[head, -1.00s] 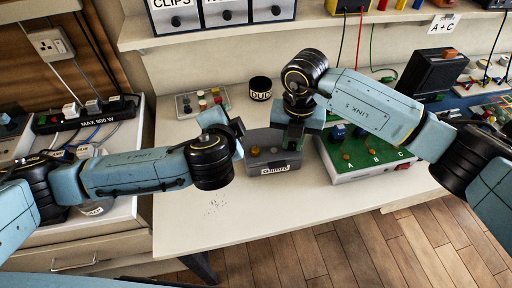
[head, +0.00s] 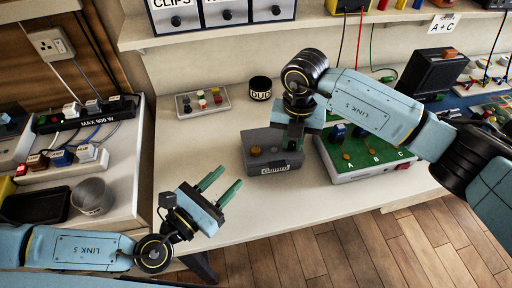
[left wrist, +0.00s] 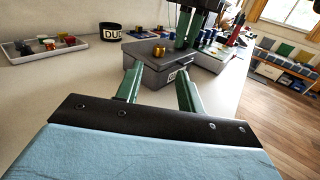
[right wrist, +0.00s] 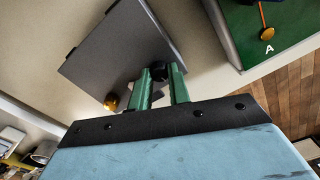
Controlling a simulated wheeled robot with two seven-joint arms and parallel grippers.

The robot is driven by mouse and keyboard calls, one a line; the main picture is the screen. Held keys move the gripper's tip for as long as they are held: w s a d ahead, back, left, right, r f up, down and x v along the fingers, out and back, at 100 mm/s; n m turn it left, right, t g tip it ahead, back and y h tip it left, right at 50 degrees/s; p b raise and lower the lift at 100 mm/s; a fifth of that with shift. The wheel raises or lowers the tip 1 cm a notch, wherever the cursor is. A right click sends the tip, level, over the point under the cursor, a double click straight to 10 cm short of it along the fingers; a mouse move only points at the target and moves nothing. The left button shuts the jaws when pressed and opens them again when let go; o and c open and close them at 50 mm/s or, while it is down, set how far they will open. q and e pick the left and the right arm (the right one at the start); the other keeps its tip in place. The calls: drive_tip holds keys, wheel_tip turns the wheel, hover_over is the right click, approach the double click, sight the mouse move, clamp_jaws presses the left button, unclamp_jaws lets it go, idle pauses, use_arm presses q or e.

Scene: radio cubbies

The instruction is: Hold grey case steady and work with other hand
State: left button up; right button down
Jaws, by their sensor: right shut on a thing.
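My right gripper (head: 294,142) is over the case's right end. In the right wrist view its fingers are closed around a small black round part (right wrist: 159,72) at the case's edge. My left gripper (head: 230,176) is open and empty, in front and left of the case, apart from it.
A green board (head: 356,162) marked A, B, C stands close right of the case. A black DUD cup (head: 260,88) and a tray of coloured parts (head: 203,103) are behind. A side surface with a power strip (head: 85,115) is at left. The table's front left is clear.

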sight(254, 152)
use_arm(q)
drive_tip(key=x, duration=1.1)
drive_tip(key=shift+w+d, duration=0.1)
drive_tip(key=shift+w, duration=0.15)
clamp_jaws()
